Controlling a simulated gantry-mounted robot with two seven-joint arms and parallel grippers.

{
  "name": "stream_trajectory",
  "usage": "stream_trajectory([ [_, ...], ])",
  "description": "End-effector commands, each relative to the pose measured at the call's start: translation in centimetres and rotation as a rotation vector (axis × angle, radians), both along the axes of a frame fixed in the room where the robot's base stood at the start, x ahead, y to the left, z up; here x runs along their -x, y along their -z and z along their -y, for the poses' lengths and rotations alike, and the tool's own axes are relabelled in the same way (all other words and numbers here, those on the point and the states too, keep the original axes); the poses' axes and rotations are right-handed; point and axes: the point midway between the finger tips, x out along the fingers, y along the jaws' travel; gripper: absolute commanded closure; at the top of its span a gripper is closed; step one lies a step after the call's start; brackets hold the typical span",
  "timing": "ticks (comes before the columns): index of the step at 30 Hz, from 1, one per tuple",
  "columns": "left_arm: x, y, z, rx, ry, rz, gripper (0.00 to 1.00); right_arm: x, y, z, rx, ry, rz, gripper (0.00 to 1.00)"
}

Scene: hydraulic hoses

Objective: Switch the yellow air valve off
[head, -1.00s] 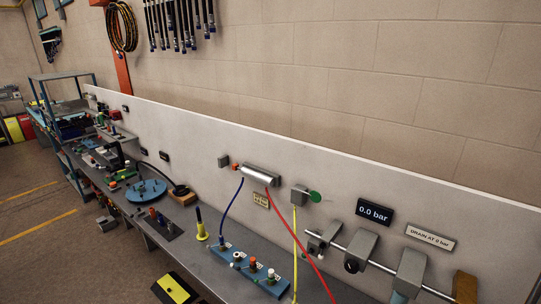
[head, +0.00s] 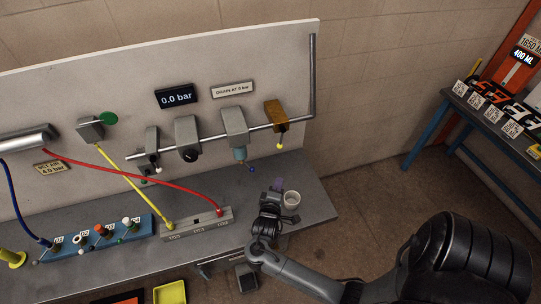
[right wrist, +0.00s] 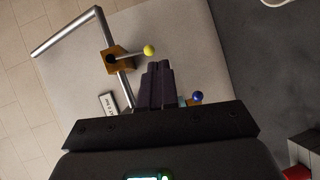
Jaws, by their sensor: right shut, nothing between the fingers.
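The yellow air valve is an orange-brown block (head: 275,112) at the right end of the wall pipe. Its short lever ends in a yellow ball (head: 279,146) and points down and out from the block. In the right wrist view the block (right wrist: 113,61) and yellow ball (right wrist: 149,51) lie up and left of the fingertips. My right gripper (head: 278,184) is below the valve, over the bench's right end. Its dark purple fingers (right wrist: 158,66) are shut, empty and apart from the lever. My left gripper is not in view.
A grey valve (head: 234,123) with a blue ball lever (head: 251,169) is left of the yellow one; the ball also shows beside my fingers in the wrist view (right wrist: 197,96). The gauge (head: 177,97) reads 0.0 bar.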

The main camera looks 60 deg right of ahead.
Motion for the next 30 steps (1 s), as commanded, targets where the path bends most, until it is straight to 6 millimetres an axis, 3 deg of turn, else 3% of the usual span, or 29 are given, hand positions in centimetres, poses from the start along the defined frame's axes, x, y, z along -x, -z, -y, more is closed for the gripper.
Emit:
stream_trajectory([
  [2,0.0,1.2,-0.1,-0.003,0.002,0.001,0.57,-2.1,0.1,-0.3,-0.011,0.045,0.030,1.00],
  [6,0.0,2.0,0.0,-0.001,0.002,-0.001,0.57,-5.9,-1.9,-1.0,-0.036,0.053,0.105,1.00],
  [14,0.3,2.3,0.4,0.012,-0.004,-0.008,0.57,-8.5,-4.2,-0.5,-0.044,0.048,0.166,1.00],
  [20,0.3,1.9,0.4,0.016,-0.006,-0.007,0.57,-9.2,-3.8,1.9,-0.043,0.049,0.167,1.00],
  [30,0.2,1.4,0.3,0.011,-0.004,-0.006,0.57,-11.1,-2.7,7.8,-0.044,0.050,0.165,1.00],
])
